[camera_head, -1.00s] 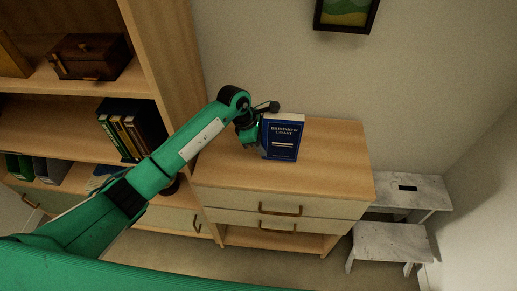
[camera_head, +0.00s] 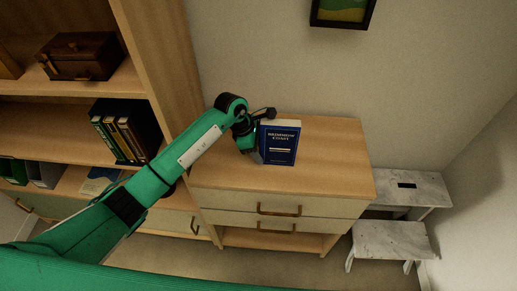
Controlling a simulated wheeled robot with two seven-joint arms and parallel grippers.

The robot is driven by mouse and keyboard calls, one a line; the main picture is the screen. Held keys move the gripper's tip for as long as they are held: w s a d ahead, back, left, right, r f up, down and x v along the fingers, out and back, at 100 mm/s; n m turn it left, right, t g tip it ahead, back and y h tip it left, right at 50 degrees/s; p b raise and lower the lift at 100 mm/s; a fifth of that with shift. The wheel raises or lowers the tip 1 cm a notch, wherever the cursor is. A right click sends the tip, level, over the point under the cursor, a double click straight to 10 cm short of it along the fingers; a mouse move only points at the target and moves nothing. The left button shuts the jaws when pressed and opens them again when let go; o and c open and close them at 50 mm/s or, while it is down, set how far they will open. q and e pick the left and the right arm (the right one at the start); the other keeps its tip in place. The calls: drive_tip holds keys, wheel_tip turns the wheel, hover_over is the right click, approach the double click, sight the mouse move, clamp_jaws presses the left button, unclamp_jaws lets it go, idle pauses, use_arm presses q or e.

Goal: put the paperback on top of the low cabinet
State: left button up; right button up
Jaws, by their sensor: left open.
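The paperback (camera_head: 281,144) is a dark blue book with pale lettering on its cover. My left gripper (camera_head: 257,140) is at the book's left edge and is open. Part of the gripper is hidden by the book, so I cannot tell whether a finger still touches it. My right gripper is not in view.
A tall shelf (camera_head: 165,60) with a wooden box (camera_head: 82,57) and several binders (camera_head: 125,133) stands at the left. A pale step stool (camera_head: 392,240) is right of the cabinet. A framed picture (camera_head: 342,12) hangs above. The cabinet top's right part is clear.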

use_arm(q)
drive_tip(key=b+v, duration=0.1)
drive_tip(key=v, duration=0.6)
drive_tip(key=shift+r+b, duration=0.35)
drive_tip(key=shift+b, duration=0.05)
drive_tip(key=shift+a, duration=0.15)
